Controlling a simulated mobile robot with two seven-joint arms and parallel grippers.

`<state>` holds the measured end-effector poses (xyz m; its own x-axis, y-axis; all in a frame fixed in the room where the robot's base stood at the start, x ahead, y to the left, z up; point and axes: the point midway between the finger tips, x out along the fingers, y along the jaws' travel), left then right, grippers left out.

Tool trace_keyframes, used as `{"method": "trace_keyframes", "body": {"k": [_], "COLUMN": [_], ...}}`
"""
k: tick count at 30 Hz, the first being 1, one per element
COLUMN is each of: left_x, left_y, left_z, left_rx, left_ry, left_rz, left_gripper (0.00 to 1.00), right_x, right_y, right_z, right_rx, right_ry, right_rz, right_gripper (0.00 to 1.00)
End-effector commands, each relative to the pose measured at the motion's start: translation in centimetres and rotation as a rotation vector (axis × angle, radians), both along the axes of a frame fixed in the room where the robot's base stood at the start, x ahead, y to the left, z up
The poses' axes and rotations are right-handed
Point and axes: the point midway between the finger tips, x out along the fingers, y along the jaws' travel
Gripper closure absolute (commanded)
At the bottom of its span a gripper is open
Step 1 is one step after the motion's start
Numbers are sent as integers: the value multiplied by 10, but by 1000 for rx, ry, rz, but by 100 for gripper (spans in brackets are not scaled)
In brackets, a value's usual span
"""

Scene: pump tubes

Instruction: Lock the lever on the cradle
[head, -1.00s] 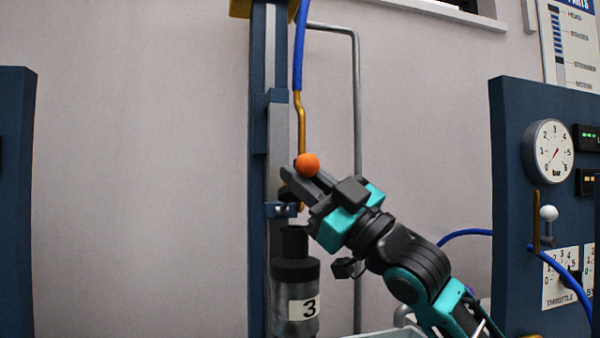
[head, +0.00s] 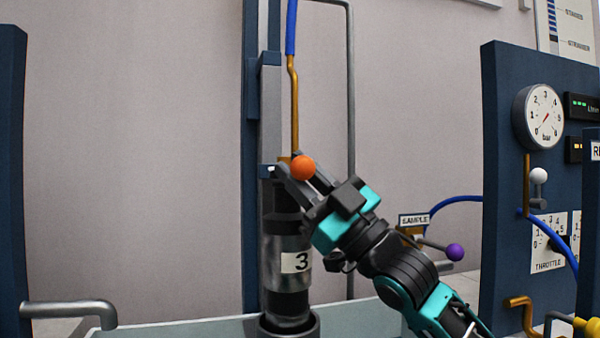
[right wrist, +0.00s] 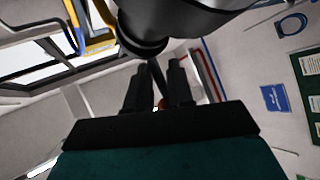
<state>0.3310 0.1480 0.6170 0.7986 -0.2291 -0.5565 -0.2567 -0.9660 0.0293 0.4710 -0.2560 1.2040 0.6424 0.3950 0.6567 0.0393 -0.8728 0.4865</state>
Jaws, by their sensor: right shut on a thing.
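The cradle lever's orange ball knob (head: 303,167) is level with the cradle bracket (head: 268,172) on the upright column. My right gripper (head: 292,172) is at the lever, with its fingers shut on it just beside and below the ball. In the right wrist view the fingers (right wrist: 158,88) are close together, with a bit of orange between them. The lever's arm is mostly hidden by the gripper. The dark tube marked 3 (head: 272,262) stands upright just below the bracket, its lower end in a round dark socket (head: 300,328). My left gripper is not in view.
A brass pipe (head: 294,105) with a blue hose (head: 291,28) hangs above the lever. A purple-knobbed sample valve (head: 455,252) lies right of my forearm. A blue panel (head: 500,180) with a gauge (head: 540,116) stands at the right. The wall area left of the column is clear.

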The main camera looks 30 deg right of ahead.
Motion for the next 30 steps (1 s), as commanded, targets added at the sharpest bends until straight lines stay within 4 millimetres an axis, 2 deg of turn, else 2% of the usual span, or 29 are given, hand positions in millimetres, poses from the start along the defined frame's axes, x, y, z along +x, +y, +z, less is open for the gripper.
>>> {"method": "trace_keyframes", "body": {"k": [1, 6, 7, 10, 23, 30], "left_x": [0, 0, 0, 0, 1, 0], "left_y": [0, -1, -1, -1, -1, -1], "left_z": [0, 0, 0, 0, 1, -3], "left_rx": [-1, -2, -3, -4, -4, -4], "left_ry": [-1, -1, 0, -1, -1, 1], "left_rz": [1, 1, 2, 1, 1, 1], "left_gripper": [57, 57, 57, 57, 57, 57], "right_x": [-1, -1, 0, -1, 0, -8], "right_y": [7, 7, 7, 6, 3, -3], "right_z": [-5, -5, -5, -4, -2, -13], "right_rx": [5, 5, 5, 3, 1, 0], "right_ry": [15, 15, 15, 13, 6, 8], "right_rz": [25, 25, 25, 23, 11, 8], "right_gripper": [100, 100, 75, 66, 65, 65]}}
